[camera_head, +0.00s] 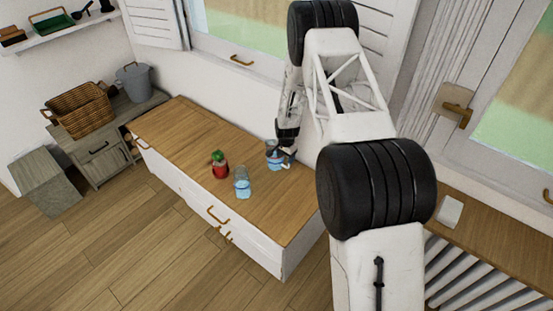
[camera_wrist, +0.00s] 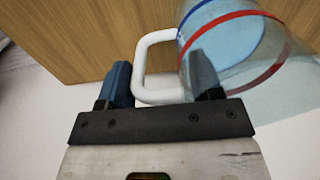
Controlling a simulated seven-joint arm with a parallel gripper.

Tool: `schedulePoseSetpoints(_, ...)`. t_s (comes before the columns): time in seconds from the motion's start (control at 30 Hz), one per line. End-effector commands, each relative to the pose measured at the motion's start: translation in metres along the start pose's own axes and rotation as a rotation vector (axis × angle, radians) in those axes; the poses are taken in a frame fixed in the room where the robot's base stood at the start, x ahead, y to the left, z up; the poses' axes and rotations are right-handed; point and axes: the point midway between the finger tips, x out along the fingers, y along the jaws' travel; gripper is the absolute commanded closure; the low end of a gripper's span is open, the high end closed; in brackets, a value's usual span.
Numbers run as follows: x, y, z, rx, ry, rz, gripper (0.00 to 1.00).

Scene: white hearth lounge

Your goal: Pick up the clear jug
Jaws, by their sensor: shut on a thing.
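The clear jug (camera_head: 272,158) is at the back right of the wooden-topped cabinet (camera_head: 180,135), with a bluish body. In the wrist view the jug (camera_wrist: 240,50) shows a red band, a blue band and a white handle (camera_wrist: 143,70). My gripper (camera_wrist: 162,78) is shut on this handle, one dark finger on each side of its upright bar. In the head view my gripper (camera_head: 287,150) is at the jug's right side and partly covers it. I cannot tell whether the jug's base touches the cabinet top.
A clear vessel with blue (camera_head: 242,184) stands near the cabinet's front edge. A red jar with a green top (camera_head: 219,164) is left of it. The cabinet's left part is clear. A wicker basket (camera_head: 80,110) and grey bucket (camera_head: 134,80) stand farther left. A wall is behind.

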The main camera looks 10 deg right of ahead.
Motion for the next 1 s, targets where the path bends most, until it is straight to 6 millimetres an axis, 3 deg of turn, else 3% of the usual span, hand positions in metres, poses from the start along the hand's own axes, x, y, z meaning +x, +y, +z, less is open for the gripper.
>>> schedulePoseSetpoints(0.47,-0.008,0.0,0.0,0.0,0.001,-0.001,0.87)
schedulePoseSetpoints(0.77,-0.038,0.0,-0.001,0.0,0.001,-0.001,0.87)
schedulePoseSetpoints(1.0,-0.04,0.028,0.026,0.0,0.0,0.0,0.87)
